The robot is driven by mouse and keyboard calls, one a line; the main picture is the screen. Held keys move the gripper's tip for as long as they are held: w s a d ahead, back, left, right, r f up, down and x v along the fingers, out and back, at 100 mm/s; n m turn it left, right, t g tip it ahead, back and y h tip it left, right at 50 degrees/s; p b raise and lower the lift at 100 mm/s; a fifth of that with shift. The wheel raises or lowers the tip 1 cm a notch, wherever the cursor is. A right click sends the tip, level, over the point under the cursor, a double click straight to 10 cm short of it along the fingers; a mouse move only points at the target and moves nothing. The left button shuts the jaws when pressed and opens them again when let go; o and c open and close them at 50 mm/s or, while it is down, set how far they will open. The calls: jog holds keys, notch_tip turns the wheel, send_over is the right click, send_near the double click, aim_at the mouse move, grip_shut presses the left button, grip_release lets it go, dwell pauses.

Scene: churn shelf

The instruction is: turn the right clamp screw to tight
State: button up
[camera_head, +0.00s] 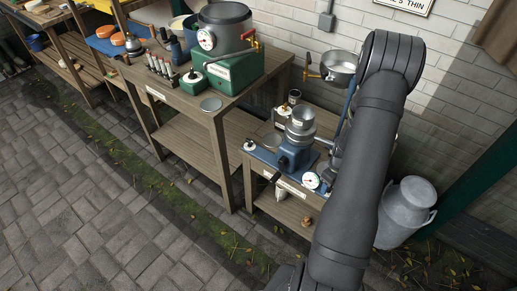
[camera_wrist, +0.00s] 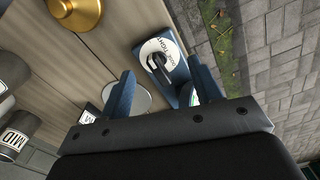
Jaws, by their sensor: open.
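In the wrist view a clamp screw (camera_wrist: 160,62) shows as a white disc with a black handle, mounted on a blue plate (camera_wrist: 178,72). Its lettering is upside down from here and seems to read loose and tight. My gripper (camera_wrist: 160,82) is open and empty, with its two blue fingers on either side of the view below the screw. I see no contact with it. In the head view a white disc with a dark knob (camera_head: 250,145) sits at the left end of the blue base; I cannot tell whether it is the same screw. My arm hides the gripper there.
A grey and blue machine (camera_head: 299,130) stands on the low wooden bench beside a white gauge (camera_head: 311,180). A brass knob (camera_wrist: 75,12) and grey cylinders marked MID (camera_wrist: 14,138) show in the wrist view. A milk can (camera_head: 405,210) stands at the right. Paving left is clear.

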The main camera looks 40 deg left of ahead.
jog(key=n, duration=0.3)
jog(key=shift+n, duration=0.4)
jog(key=n, duration=0.3)
jog(key=shift+n, duration=0.4)
notch_tip(320, 180, up, 17)
jog(key=s+a+f+g+h, duration=0.1)
jog(key=s+a+f, duration=0.2)
jog(key=a, duration=0.3)
jog(key=s+a+f+n+g+h, duration=0.1)
jog(key=s+a+f, duration=0.3)
jog(key=a, duration=0.3)
jog(key=s+a+f+g+h, duration=0.1)
jog(key=s+a+f, duration=0.3)
jog(key=a, duration=0.2)
jog(key=shift+s+a+f+n, duration=0.1)
jog(key=shift+a+f+n, duration=0.2)
jog(key=shift+f+n, duration=0.1)
jog(key=w+a+f+m+t+y, duration=0.1)
jog(key=w+a+f+m, duration=0.2)
jog(key=a, duration=0.8)
jog(key=w+m, duration=0.2)
jog(key=w, duration=0.2)
jog(key=shift+w+a+f+m+t+y, duration=0.2)
jog(key=shift+a+m+t+y, duration=0.1)
jog(key=shift+a+t, duration=0.1)
jog(key=shift+d, duration=0.1)
